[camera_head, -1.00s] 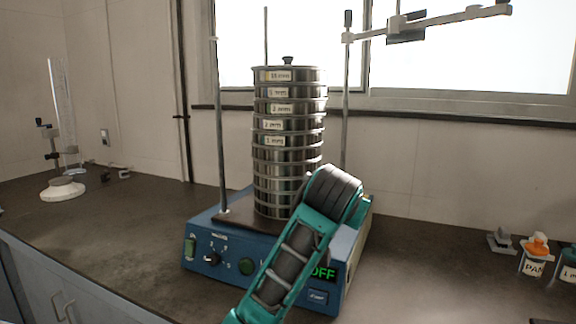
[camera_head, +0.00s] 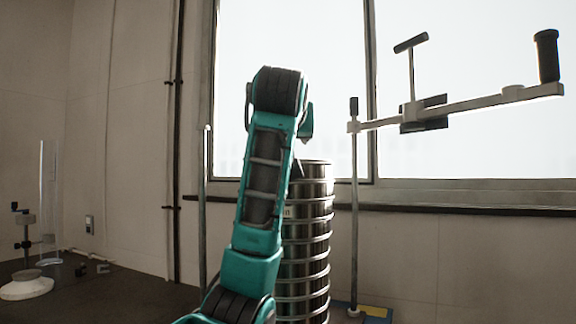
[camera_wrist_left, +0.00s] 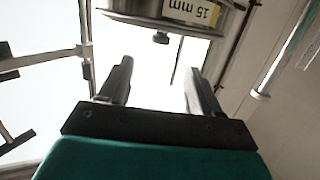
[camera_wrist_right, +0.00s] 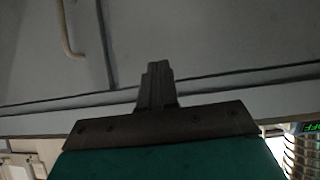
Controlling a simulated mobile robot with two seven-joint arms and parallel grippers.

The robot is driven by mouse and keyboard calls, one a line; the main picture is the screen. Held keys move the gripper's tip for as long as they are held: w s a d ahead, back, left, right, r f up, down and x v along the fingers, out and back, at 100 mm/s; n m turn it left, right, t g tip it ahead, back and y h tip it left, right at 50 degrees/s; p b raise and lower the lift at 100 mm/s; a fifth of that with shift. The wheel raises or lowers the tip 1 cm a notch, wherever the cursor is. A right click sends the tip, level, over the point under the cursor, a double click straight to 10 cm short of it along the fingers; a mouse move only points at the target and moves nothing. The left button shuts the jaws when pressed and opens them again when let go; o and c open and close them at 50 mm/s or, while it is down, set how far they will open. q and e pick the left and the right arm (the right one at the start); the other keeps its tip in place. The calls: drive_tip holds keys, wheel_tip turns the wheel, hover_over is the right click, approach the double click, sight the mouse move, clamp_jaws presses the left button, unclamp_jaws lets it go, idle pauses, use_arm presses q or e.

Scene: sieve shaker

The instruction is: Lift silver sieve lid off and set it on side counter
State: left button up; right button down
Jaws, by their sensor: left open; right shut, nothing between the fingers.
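The sieve stack (camera_head: 316,235) stands right of centre in the head view, its left part hidden by my left arm. The silver lid (camera_head: 318,162) is on top; my arm hides its knob there. In the left wrist view, turned upside down, the lid's rim (camera_wrist_left: 150,24) and dark knob (camera_wrist_left: 160,38) show above the "15 mm" sieve label. My left gripper (camera_wrist_left: 158,75) is open and empty, with the knob beyond its fingertips and apart from them. My right gripper (camera_wrist_right: 157,68) is shut and empty, in front of a grey cabinet front.
A clamp bar with a black handle (camera_head: 547,56) sticks out at upper right on a rod (camera_head: 354,210) beside the stack. Another rod (camera_head: 204,200) stands left. A white-based stand (camera_head: 27,286) is on the counter (camera_head: 130,295) at far left.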

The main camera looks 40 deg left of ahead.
use_arm(q)
drive_tip(key=x, duration=0.3)
drive_tip(key=p+x, duration=0.1)
drive_tip(key=x, duration=0.3)
drive_tip(key=shift+w+a+r, duration=0.15)
drive_tip(key=shift+a+r, duration=0.05)
drive_tip(key=shift+a, duration=0.05)
drive_tip(key=x, duration=0.4)
drive_tip(key=shift+w+a+f+p, duration=0.2)
drive_tip(key=shift+w+a+p, duration=0.05)
drive_tip(key=shift+w+p, duration=0.1)
drive_tip(key=shift+w+a+f, duration=0.1)
drive_tip(key=shift+w+a, duration=0.2)
drive_tip(key=shift+w, duration=0.05)
drive_tip(key=c, duration=1.1)
clamp_jaws()
use_arm(e)
drive_tip(key=shift+d+r, duration=0.1)
drive_tip(key=shift+r, duration=0.15)
